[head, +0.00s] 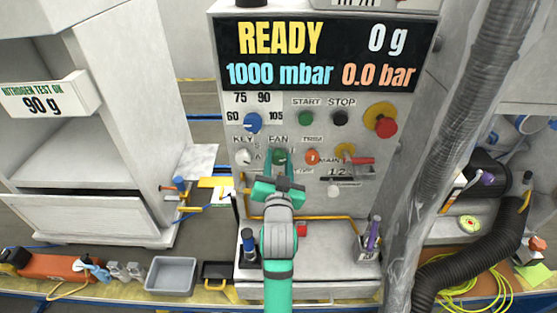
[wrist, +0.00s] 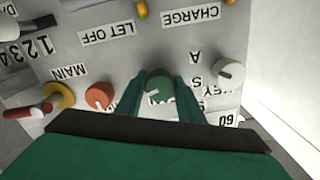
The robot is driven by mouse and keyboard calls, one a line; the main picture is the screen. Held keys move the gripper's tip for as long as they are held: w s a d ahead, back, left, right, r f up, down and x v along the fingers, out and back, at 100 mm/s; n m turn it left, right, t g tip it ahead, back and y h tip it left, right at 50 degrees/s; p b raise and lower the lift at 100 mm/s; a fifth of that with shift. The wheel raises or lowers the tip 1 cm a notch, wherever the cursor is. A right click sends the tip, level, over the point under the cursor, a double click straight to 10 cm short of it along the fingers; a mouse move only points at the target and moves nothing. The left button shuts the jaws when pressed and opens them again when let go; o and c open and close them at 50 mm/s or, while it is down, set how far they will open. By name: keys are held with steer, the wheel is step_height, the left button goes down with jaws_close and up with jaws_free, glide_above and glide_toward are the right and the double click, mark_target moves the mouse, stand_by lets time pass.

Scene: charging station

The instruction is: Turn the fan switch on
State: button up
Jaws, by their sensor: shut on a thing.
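The fan switch (head: 280,156) is a green round knob under the FAN label on the control panel (head: 225,140). In the wrist view the same knob (wrist: 160,83) sits between the two green fingers of my gripper (wrist: 158,92). A short white mark shows on its face; which setting it points to is hard to tell. In the head view my gripper (head: 279,162) reaches up to the panel and is shut on the knob, partly hiding it.
The white key knob (head: 243,157) is left of the fan switch and the orange trim knob (head: 312,157) right. A blue dial (head: 252,122), green start button (head: 306,118) and red emergency knob (head: 385,125) are above. A grey hose (head: 455,120) hangs at the right.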

steer(key=shift+m, duration=1.6)
steer(key=o, duration=1)
steer(key=shift+o, duration=0.2)
steer(key=s, duration=1.1)
steer(key=shift+w, duration=0.2)
